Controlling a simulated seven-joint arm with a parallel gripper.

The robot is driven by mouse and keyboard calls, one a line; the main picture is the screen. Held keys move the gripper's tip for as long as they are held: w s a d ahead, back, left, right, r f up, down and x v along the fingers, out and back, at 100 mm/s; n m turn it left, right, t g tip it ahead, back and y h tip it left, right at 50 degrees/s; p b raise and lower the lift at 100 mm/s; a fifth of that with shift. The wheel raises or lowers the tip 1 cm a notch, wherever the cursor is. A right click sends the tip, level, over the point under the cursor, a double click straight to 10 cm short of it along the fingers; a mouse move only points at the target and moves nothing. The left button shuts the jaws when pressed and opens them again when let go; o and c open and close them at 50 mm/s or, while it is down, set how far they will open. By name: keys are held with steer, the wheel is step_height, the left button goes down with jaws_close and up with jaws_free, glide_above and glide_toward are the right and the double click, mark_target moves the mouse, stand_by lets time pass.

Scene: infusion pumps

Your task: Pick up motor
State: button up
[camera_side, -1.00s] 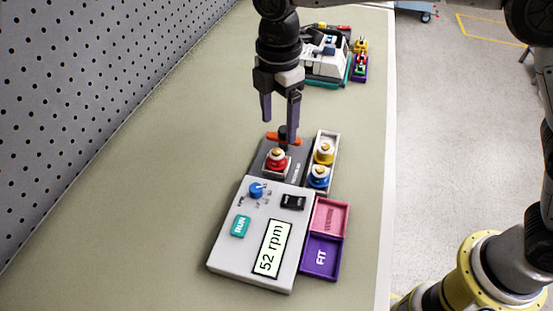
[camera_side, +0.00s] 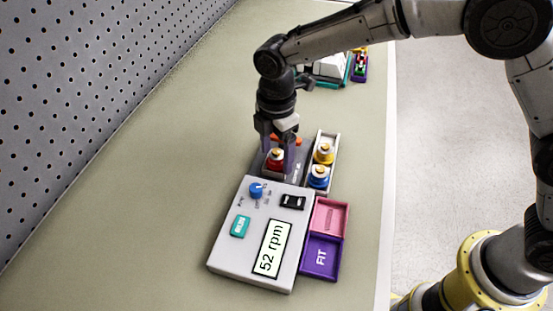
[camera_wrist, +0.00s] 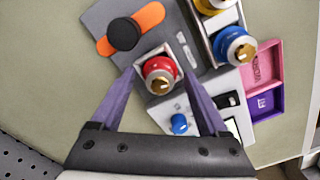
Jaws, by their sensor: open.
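A red motor with a brass-coloured top (camera_side: 276,158) stands upright in a square socket on the dark grey base plate. It also shows in the wrist view (camera_wrist: 161,74). My gripper (camera_side: 279,167) is open, with its purple fingers down at the red motor. In the wrist view the two fingers (camera_wrist: 166,78) lie to either side of the red motor; I cannot tell whether they touch it. A yellow motor (camera_side: 324,153) and a blue motor (camera_side: 319,176) stand in a light tray (camera_side: 333,141) to the right.
The grey control box (camera_side: 225,263) with a "52 rpm" display is in front. An orange lever with a black knob (camera_wrist: 124,34) is beside the red motor. Pink (camera_side: 330,216) and purple (camera_side: 321,257) trays adjoin the box. A white machine (camera_side: 331,68) stands farther back. The left bench is clear.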

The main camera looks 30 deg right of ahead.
jaws_close()
steer(key=shift+r, duration=0.15)
